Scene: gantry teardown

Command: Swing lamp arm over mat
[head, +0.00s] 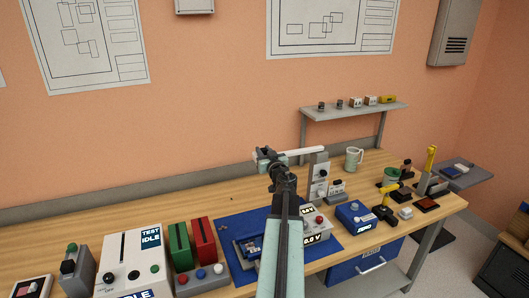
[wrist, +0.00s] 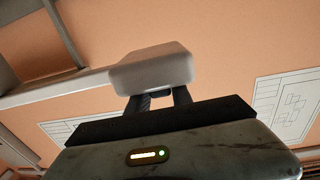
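The lamp arm (head: 305,152) is a pale horizontal bar running left from the top of a grey post (head: 318,172) behind the bench's middle. In the wrist view the bar (wrist: 60,90) runs left from a rounded pale grey lamp head (wrist: 152,66). My gripper (head: 266,156) is at the bar's left end. In the wrist view its two dark fingers (wrist: 161,98) stand apart right at the head's near underside. I see no clear grip; the fingertips are partly hidden by the head. The blue mat (head: 228,222) lies on the bench below, partly covered by my arm.
Red and green modules (head: 203,240) and a white test box (head: 133,262) stand left of the mat. A meter box (head: 318,226) and a blue zero box (head: 354,215) stand right. A wall shelf (head: 355,112) holds small parts. The bench's back left is clear.

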